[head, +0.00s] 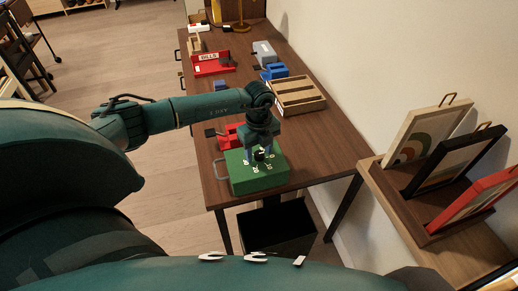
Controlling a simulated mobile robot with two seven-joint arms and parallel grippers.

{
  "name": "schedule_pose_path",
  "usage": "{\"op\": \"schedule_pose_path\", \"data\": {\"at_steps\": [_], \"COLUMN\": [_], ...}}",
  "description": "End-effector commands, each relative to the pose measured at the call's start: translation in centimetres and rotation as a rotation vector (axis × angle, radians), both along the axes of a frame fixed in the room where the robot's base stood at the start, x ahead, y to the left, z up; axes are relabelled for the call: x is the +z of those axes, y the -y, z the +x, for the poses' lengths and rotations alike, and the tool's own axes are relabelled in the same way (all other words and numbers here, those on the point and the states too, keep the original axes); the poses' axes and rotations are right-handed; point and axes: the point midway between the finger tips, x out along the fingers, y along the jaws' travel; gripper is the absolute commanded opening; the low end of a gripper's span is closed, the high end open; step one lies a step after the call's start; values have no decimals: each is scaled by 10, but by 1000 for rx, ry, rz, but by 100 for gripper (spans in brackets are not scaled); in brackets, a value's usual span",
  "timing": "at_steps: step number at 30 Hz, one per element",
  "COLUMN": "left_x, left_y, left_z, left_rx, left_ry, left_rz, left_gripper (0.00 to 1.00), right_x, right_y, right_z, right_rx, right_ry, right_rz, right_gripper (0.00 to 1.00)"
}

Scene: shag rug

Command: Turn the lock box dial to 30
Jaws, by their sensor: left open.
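The green lock box (249,182) sits at the near end of the brown table, with a grey handle on its left side. Its black dial (259,155) is on top, with white number marks around it, too small to read surely. My left gripper (260,151) points down over the box top, with its fingers around or just beside the dial. The jaws are open. Contact with the dial cannot be told. My right gripper is not in view.
A red item (230,136) lies close behind the box, and a wooden tray (297,95) stands farther back. Blue, grey and red items fill the far table. A black bin (277,229) is below the table's near edge. Framed pictures (428,134) stand on a shelf at right.

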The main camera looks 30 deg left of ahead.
Motion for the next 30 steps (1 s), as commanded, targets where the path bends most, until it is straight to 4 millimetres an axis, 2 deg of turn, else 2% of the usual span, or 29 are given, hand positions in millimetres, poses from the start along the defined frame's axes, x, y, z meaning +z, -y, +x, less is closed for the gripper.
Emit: {"op": "schedule_pose_path", "data": {"at_steps": [8,24,30], "left_x": [-2,-1,-1], "left_y": [0,0,0], "left_z": [0,0,0], "left_rx": [0,0,-10], "left_ry": [0,0,0], "left_rz": [0,0,0], "left_gripper": [50,7,5], "right_x": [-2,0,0], "right_y": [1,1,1], "right_z": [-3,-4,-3], "right_rx": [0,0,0], "right_ry": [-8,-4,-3], "right_rz": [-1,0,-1], "right_gripper": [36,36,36]}}
